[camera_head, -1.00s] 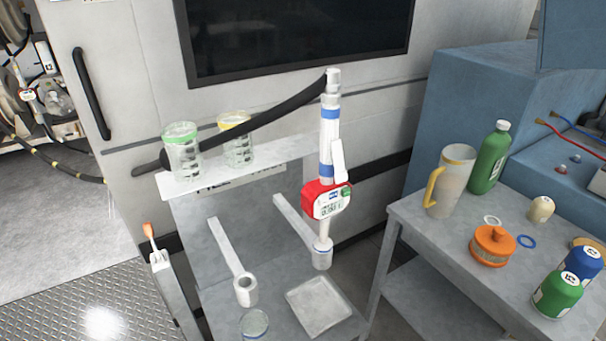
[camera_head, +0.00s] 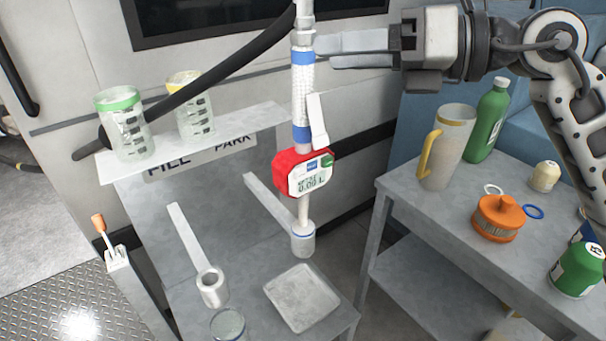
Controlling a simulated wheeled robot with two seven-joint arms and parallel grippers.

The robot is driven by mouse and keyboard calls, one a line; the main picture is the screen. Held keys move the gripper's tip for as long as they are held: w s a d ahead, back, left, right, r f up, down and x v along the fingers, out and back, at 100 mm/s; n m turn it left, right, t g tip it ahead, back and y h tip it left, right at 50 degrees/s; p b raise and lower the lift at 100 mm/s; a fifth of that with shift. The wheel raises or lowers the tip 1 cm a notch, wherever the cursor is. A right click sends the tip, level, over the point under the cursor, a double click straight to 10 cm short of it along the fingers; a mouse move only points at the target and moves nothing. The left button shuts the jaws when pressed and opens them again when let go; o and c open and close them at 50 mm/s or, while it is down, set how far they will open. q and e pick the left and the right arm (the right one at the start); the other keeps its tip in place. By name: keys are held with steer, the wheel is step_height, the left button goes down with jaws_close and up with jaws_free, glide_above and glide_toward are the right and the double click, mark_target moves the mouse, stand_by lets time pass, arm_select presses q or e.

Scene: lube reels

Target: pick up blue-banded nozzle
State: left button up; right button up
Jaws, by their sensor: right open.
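The blue-banded nozzle (camera_head: 302,100) stands upright, with a white grip, two blue bands and a red meter (camera_head: 303,173) with a small display. My right gripper (camera_head: 322,52) comes in from the right, level with the upper blue band. It is open, its pale fingers pointing left at the nozzle, with their tips close beside it. I cannot tell whether they touch it. My left gripper is out of view.
A second holder cup (camera_head: 211,287) is empty at left. Jugs with green (camera_head: 123,125) and yellow (camera_head: 190,105) rims stand on the shelf. The right table (camera_head: 425,220) holds a pitcher (camera_head: 447,145), green bottles and an orange filter cap (camera_head: 496,217). The black hose (camera_head: 215,72) crosses behind.

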mark_target(304, 51)
steer(key=w+d+r+t+h, duration=0.3)
steer(key=d+r+t+h, duration=0.1)
steer(key=d+h, duration=0.1)
steer(key=shift+n, duration=0.4)
steer(key=x, duration=0.5)
steer(key=p+x, duration=0.1)
steer(key=x, duration=0.4)
steer(key=shift+d+f, duration=0.1)
steer(key=shift+f, duration=0.1)
steer(key=x, duration=0.1)
steer(key=p+x, duration=0.1)
steer(key=x, duration=0.1)
steer(key=f+x, duration=0.1)
steer(key=shift+w+f, duration=0.15)
steer(key=shift+w, duration=0.05)
steer(key=shift+w+f, duration=0.15)
jaws_close()
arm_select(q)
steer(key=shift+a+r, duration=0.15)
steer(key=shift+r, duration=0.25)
arm_select(e)
steer(key=shift+r, duration=0.2)
